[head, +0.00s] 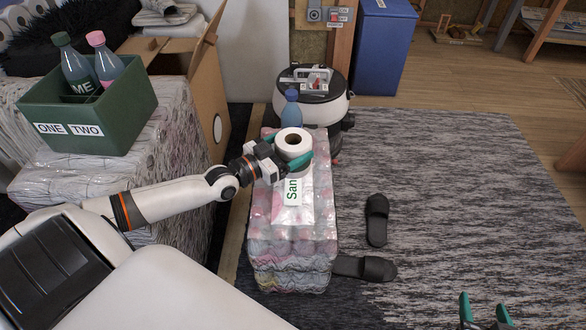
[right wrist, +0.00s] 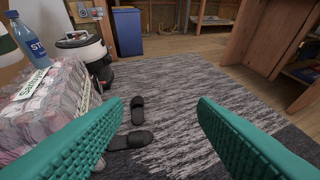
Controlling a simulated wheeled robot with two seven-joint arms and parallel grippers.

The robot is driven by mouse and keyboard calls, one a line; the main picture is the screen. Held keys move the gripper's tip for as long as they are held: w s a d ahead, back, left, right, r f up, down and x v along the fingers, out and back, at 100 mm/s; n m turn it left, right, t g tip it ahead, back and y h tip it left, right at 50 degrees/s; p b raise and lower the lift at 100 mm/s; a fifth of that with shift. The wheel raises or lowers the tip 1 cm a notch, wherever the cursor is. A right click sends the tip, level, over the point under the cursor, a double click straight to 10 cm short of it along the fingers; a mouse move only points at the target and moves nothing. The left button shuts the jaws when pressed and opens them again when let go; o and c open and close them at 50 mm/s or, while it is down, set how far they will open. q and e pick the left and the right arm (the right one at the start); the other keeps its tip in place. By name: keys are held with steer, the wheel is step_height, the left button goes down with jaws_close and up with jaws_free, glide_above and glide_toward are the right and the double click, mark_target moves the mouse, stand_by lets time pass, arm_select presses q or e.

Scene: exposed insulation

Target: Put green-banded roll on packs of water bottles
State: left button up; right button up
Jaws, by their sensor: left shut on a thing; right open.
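The roll (head: 293,140) is white with a brown core and stands upright in my left gripper (head: 287,160), over the far half of the packs of water bottles (head: 270,235). The packs are wrapped in clear film, with a white label (head: 291,192) on top. My right gripper (head: 485,312) is open and empty over the rug, low at the right.
A blue bottle (head: 291,110) stands at the far end of the packs. A round robot vacuum-like machine (head: 315,88) is behind. Black slippers (head: 377,220) lie right of the packs. A green crate (head: 100,125) with bottles sits at left. The rug (head: 450,190) is mostly clear.

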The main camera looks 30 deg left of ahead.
arm_select(q)
step_height(320, 180, down, 3)
steer(key=shift+a+f+b, duration=0.1)
steer(key=shift+a+b, duration=0.05)
steer(key=shift+b, duration=0.7)
step_height(320, 180, down, 3)
steer(key=shift+r+b, duration=0.2)
steer(key=shift+b, duration=0.45)
steer(key=shift+f, duration=0.2)
step_height(320, 180, down, 4)
steer(key=shift+r+b, duration=0.25)
steer(key=shift+b, duration=0.9)
arm_select(e)
step_height(320, 180, up, 18)
steer(key=s+a+t+y, duration=0.1)
steer(key=t+y, duration=0.4)
steer(key=t, duration=0.8)
steer(key=shift+s+a+f+n+t, duration=0.2)
steer(key=shift+s+a+n+t, duration=0.15)
steer(key=shift+a, duration=0.35)
arm_select(q)
steer(key=shift+f, duration=0.15)
arm_select(e)
steer(key=shift+s, duration=0.15)
